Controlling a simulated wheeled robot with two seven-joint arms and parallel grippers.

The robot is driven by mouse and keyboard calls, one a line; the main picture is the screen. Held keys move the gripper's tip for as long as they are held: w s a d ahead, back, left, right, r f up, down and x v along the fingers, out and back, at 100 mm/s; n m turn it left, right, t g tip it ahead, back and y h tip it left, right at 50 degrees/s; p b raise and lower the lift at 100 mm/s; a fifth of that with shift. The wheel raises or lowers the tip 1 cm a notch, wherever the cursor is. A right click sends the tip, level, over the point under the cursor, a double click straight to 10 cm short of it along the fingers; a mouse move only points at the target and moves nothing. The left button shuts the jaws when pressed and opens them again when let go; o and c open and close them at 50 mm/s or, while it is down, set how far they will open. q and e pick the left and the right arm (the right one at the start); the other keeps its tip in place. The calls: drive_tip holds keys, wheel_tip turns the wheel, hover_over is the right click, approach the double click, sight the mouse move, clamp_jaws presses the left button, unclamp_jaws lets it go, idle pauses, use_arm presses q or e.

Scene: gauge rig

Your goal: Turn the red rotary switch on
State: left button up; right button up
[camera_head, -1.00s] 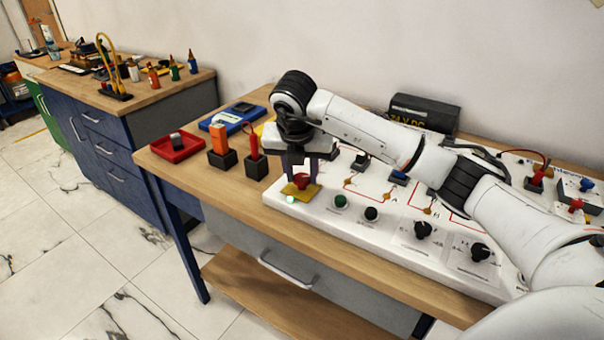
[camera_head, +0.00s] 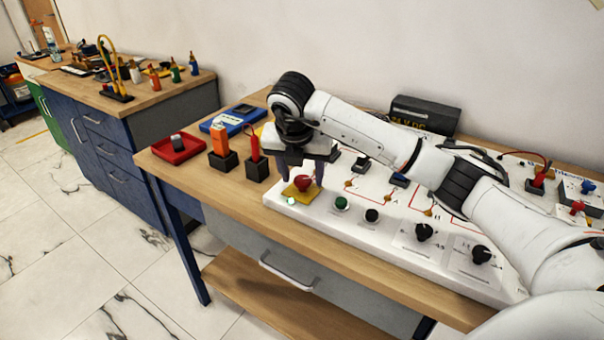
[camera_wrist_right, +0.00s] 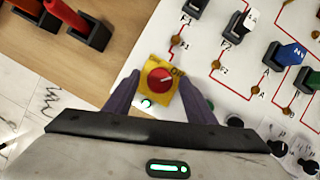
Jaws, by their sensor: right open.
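The red rotary switch (camera_head: 303,184) sits on a yellow plate at the front left corner of the white panel (camera_head: 385,232). In the right wrist view the red knob (camera_wrist_right: 160,79) has a pale pointer mark towards the upper right, near the plate's "ON" lettering. A small lamp (camera_head: 291,201) beside the plate glows green. My right gripper (camera_head: 301,179) is open over the switch, one dark finger on each side of the knob, with gaps visible in the wrist view. My left gripper is not in view.
A green button (camera_head: 340,202) and black knobs (camera_head: 423,231) line the panel's front. Black holders with an orange block (camera_head: 218,138) and a red-handled item (camera_head: 253,144) stand left of the panel. A red tray (camera_head: 177,151) lies farther left. A dark box (camera_head: 425,114) stands behind.

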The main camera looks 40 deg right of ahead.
drive_tip(key=v, duration=1)
drive_tip(key=shift+r, duration=0.2)
